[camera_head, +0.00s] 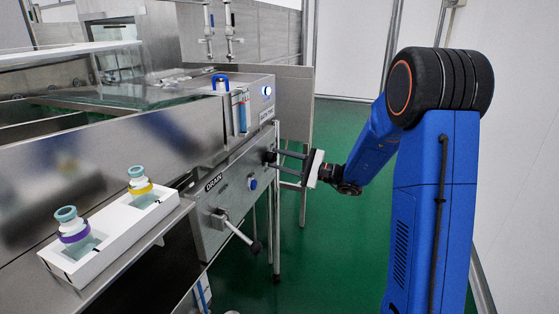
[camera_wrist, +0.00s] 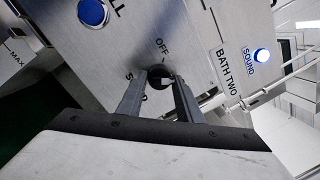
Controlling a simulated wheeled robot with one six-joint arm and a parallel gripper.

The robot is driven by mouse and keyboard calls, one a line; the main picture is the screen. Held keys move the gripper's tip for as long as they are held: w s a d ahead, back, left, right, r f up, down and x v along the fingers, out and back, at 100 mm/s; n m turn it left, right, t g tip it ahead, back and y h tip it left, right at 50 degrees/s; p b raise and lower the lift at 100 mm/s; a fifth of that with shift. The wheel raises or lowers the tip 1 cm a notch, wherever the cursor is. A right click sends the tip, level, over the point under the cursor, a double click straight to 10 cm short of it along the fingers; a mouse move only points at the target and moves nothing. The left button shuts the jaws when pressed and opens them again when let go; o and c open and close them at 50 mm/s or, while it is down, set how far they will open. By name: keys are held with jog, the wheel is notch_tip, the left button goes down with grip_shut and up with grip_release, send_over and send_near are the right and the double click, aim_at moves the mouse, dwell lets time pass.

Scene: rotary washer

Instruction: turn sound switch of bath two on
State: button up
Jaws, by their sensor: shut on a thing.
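In the wrist view a small dark round knob (camera_wrist: 160,76) on the steel panel has the word OFF above it. Part of another label shows at its lower left, too covered to read. My gripper (camera_wrist: 158,82) is shut on this knob, one finger on each side. A panel at the right reads BATH TWO and SOUND, with a lit blue-white button (camera_wrist: 262,54) beside SOUND. In the head view my gripper (camera_head: 276,162) reaches the front panel from the right, its fingers hiding most of the knob. A lit button (camera_head: 267,90) shows higher on the machine.
A blue button (camera_head: 252,183) sits below my gripper, near the DRAIN label. A lever handle (camera_head: 240,232) sticks out from the lower panel. A white tray (camera_head: 110,236) with two bottles stands at the left. Green floor is open behind my arm.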

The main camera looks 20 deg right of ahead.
jog(key=shift+s+a+f+m+t, duration=0.1)
jog(key=shift+f+m+t, duration=0.05)
jog(key=shift+m, duration=0.85)
jog(key=shift+s+a+f+m+t, duration=0.1)
jog(key=shift+m+t, duration=0.05)
jog(key=shift+m, duration=0.85)
jog(key=o, duration=1)
jog(key=shift+r, duration=0.1)
jog(key=v, duration=1.7)
jog(key=shift+s, duration=0.15)
jog(key=shift+d, duration=0.15)
